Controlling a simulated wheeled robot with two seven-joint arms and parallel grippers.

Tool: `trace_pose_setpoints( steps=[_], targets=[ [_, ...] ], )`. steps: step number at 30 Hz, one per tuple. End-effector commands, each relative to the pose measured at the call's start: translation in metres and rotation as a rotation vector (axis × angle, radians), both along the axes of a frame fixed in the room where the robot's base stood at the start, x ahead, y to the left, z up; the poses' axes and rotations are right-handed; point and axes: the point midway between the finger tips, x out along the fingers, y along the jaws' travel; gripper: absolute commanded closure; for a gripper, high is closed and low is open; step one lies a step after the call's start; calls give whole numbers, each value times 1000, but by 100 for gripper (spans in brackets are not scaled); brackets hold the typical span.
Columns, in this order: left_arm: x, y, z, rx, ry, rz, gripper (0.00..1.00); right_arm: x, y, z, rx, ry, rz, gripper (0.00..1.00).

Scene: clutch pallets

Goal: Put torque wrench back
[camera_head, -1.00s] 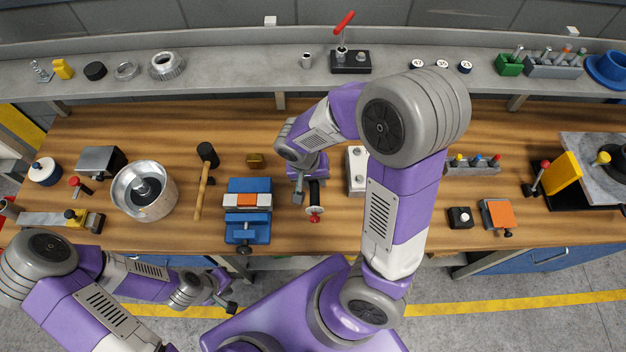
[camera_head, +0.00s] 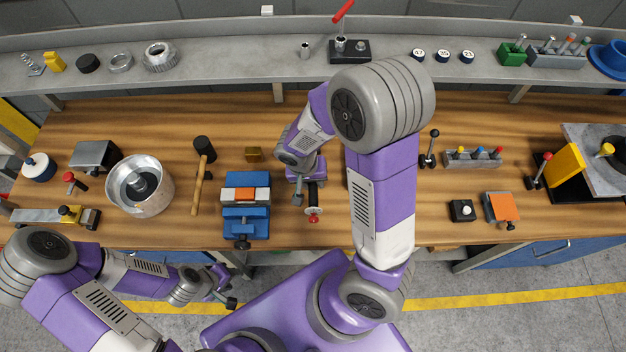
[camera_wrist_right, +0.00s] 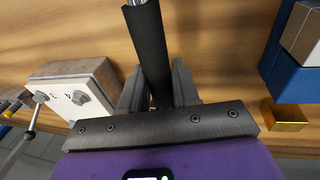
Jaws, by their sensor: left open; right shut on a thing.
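The torque wrench, seen as a black-handled tool with a red and white end (camera_head: 313,198), is over the front middle of the bench. My right gripper (camera_head: 306,194) is shut on its black grip. In the right wrist view, the black sleeve (camera_wrist_right: 151,45) sits between the fingers, with a bright metal shaft at its far end. I cannot tell whether it touches the bench. My left gripper (camera_head: 226,296) is open and empty, in front of the bench edge.
A blue vise (camera_head: 246,222) stands just left of the tool. A white-faced box with knobs (camera_wrist_right: 82,95) shows in the wrist view; my right arm hides it in the head view. The back shelf holds a black block (camera_head: 350,52) with a red-handled lever.

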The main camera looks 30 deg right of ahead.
Motion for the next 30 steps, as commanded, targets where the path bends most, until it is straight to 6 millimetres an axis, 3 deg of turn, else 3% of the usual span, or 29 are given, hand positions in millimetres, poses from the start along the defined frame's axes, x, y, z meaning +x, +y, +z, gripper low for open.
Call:
trace_pose_setpoints(
  steps=[10, 11, 15, 25, 30],
  targets=[
    [0, 0, -7, 0, 0, 0, 57, 1, 0, -5, 1, -3, 1, 100],
    [0, 0, -7, 0, 0, 0, 57, 0, 0, -5, 0, 0, 0, 65],
    [0, 0, -7, 0, 0, 0, 57, 0, 0, -5, 0, 0, 0, 44],
    [0, 0, -4, 0, 0, 0, 57, 0, 0, -4, 0, 0, 0, 44],
    [0, 0, 10, 0, 0, 0, 57, 0, 0, 9, 0, 0, 0, 44]
  ],
)
